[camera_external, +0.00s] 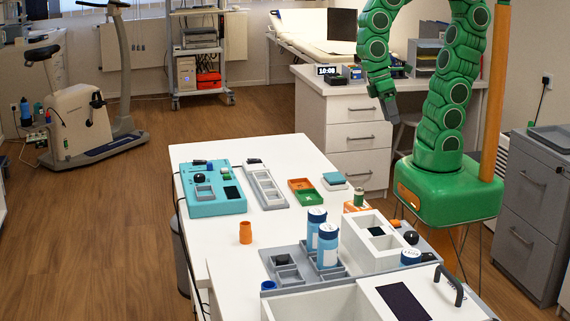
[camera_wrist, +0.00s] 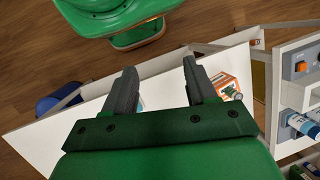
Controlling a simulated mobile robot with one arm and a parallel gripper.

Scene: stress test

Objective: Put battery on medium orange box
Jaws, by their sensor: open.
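A small green and dark cylinder (camera_external: 359,196), which looks like the battery, stands upright at the right edge of the white table. An orange box (camera_external: 350,207) is just beside or under it; I cannot tell which. In the wrist view, an orange-edged box (camera_wrist: 219,79) lies beyond my right finger, with a small greenish cylinder (camera_wrist: 231,91) at or on it. My gripper (camera_external: 389,113) points down, high above the table's right side and well apart from both things. In the wrist view its fingers (camera_wrist: 159,65) are spread, with nothing held between them.
Blue-capped bottles (camera_external: 328,245) stand in a grey tray, beside a white compartment box (camera_external: 367,245). A teal panel (camera_external: 213,187), an orange tray (camera_external: 300,184) and an orange cup (camera_external: 245,232) are farther left. The table's middle is mostly clear.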

